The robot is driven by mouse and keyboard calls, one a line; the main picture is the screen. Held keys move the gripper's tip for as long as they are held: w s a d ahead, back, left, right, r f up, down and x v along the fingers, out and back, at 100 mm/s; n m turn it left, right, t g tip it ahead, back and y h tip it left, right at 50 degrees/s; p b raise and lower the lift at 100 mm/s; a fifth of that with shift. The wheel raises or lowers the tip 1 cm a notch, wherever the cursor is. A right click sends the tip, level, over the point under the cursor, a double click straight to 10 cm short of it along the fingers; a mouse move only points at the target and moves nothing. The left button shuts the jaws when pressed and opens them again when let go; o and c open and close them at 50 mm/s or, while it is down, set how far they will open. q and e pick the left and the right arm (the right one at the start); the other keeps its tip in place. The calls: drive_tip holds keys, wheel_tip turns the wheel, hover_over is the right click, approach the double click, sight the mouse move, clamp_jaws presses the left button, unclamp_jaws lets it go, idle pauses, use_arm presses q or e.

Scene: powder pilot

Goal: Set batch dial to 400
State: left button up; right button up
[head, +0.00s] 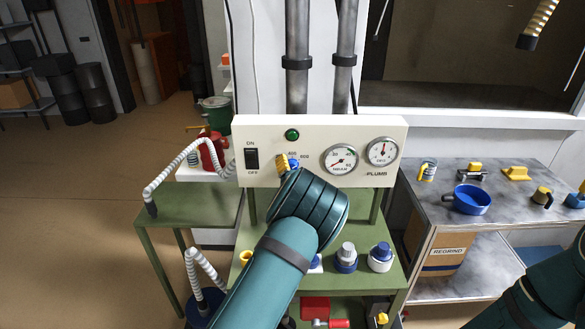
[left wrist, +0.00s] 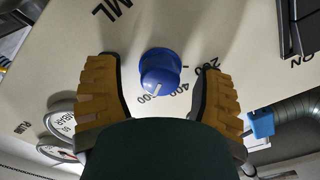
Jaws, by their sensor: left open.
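The blue batch dial (left wrist: 160,68) sits on the cream control panel (head: 220,150). In the left wrist view it stands between the two yellow fingers of my left gripper (left wrist: 159,66), with a gap on each side. The gripper is open. Labels 200, 400 and a partly hidden one ending in 00 curve around the dial. Its pale pointer mark lies near that last label, beside 400. In the head view the gripper (head: 286,163) largely hides the dial. My right arm shows at the lower right, its gripper out of frame.
The panel also has a black ON/OFF switch (head: 252,158), a green light (head: 292,135) and two gauges (head: 340,159). Capped jars (head: 380,257) stand on the green table below. A grey bench at right holds a blue pan (head: 468,200) and other small items.

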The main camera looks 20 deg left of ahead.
use_arm(q)
clamp_jaws()
use_arm(e)
drive_tip(key=shift+f, duration=0.15)
